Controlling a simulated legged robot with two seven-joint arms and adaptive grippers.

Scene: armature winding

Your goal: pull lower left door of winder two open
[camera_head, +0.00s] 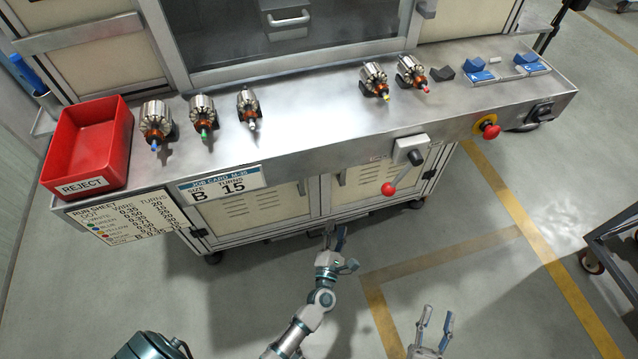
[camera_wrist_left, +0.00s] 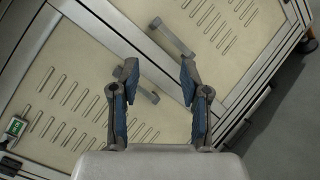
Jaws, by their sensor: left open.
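The winder's lower left door (camera_head: 250,212) is a cream vented panel in a grey frame, and it looks shut. It fills the lower left of the left wrist view (camera_wrist_left: 62,92). Its short bar handle (camera_wrist_left: 148,93) shows between my left fingers in that view; I cannot tell whether they touch it. My left gripper (camera_head: 335,231) is open in front of the lower doors, near their middle seam; its fingers spread in the wrist view (camera_wrist_left: 158,70). The lower right door (camera_head: 372,180) has its own handle (camera_wrist_left: 172,37), beyond my fingertips. My right gripper (camera_head: 437,314) is open and empty over the floor.
The steel counter (camera_head: 310,140) overhangs the doors. It carries a red REJECT bin (camera_head: 88,150), several armatures and blue-topped parts. A red-knobbed lever (camera_head: 403,172) and a red stop button (camera_head: 488,128) stick out in front. A cart (camera_head: 610,245) stands right. The floor ahead is clear.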

